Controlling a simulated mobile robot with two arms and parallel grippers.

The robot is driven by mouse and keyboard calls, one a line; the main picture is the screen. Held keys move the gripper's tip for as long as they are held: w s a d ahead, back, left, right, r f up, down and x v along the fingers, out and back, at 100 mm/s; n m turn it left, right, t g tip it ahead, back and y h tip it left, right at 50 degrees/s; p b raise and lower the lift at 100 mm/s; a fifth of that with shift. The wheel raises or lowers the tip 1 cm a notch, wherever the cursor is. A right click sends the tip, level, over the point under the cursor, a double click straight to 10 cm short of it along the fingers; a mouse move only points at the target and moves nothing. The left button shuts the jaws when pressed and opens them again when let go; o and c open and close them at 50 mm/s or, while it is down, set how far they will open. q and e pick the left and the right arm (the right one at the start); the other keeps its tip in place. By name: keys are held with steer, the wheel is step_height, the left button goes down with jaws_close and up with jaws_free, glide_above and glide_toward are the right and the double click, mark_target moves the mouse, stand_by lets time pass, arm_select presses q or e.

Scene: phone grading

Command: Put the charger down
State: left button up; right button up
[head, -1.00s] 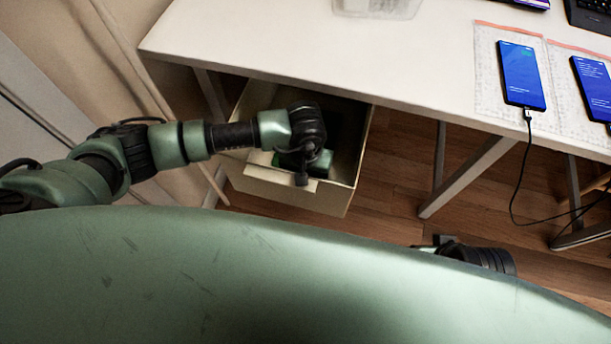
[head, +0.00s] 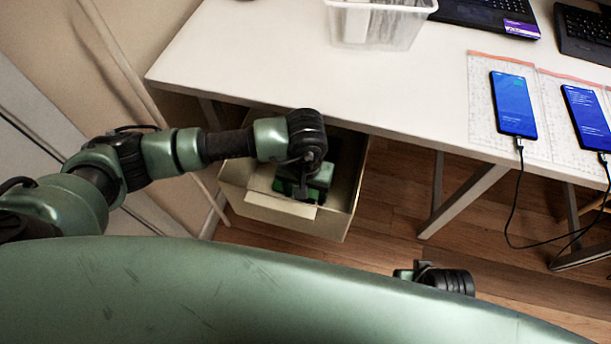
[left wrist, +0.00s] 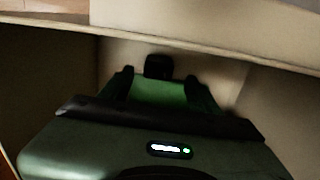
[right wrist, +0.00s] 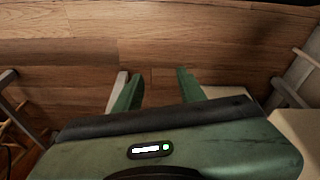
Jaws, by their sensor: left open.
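A small dark block (left wrist: 158,66), which I take to be the charger, shows in the left wrist view just beyond the fingertips, inside the cardboard box (head: 285,218). A green surface (left wrist: 160,93) shows between the fingers; I cannot tell what it belongs to. My left gripper (left wrist: 158,78) is open and points down into the box. In the head view my left wrist hides much of the box's inside. My right gripper (right wrist: 152,75) is open and empty above the wooden floor.
The white table (head: 260,60) stands beyond the box, its front edge close to my left wrist. On it are a clear bin (head: 380,30), two phones (head: 514,104) (head: 588,117) on mats, and laptops. A black cable (head: 516,195) hangs off the front.

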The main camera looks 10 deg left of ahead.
mark_target(305, 201)
arm_select(q)
step_height(305, 201, up, 6)
steer(key=shift+p, duration=0.3)
arm_select(e)
step_height(305, 201, down, 3)
steer(key=shift+s+r, duration=0.15)
steer(key=shift+r, duration=0.05)
